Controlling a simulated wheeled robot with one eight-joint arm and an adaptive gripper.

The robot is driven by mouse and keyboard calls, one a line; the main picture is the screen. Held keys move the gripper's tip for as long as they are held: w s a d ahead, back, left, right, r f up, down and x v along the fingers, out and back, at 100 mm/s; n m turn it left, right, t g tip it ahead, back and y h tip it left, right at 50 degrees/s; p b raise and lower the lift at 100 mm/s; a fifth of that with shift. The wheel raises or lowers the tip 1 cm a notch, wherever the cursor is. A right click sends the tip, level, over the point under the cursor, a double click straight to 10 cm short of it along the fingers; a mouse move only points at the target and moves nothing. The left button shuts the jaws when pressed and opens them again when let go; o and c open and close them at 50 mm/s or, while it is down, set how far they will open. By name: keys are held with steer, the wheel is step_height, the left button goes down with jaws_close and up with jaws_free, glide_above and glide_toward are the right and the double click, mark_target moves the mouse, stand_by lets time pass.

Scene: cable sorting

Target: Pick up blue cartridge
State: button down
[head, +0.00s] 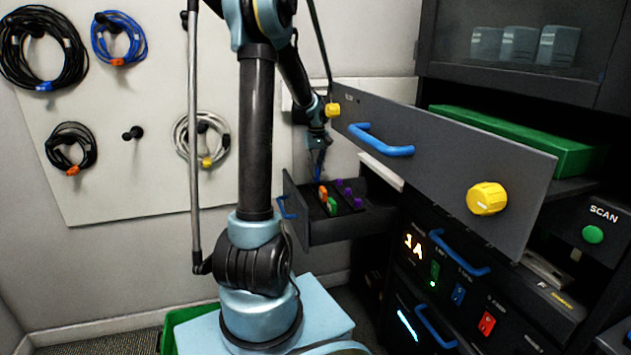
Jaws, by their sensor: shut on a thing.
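My gripper (317,160) points down over the small open drawer (342,230). It is shut on the blue cartridge (317,173), which shows as a small dark-blue piece below the fingertips. The fingers are small and dark in this view. The blue cartridge appears just above the back left of the drawer; I cannot tell whether it still touches the drawer. In the drawer sit an orange cartridge (322,194), a green cartridge (332,206) and several purple ones (348,192).
A large grey panel (450,180) with a blue handle (380,141) and yellow knobs (487,198) juts out right of my gripper. A green box (520,138) lies behind it. Coiled cables (43,47) hang on the wall board at left.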

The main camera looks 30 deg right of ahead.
step_height(320, 180, up, 26)
steer(key=shift+r, duration=0.2)
stand_by(0.8)
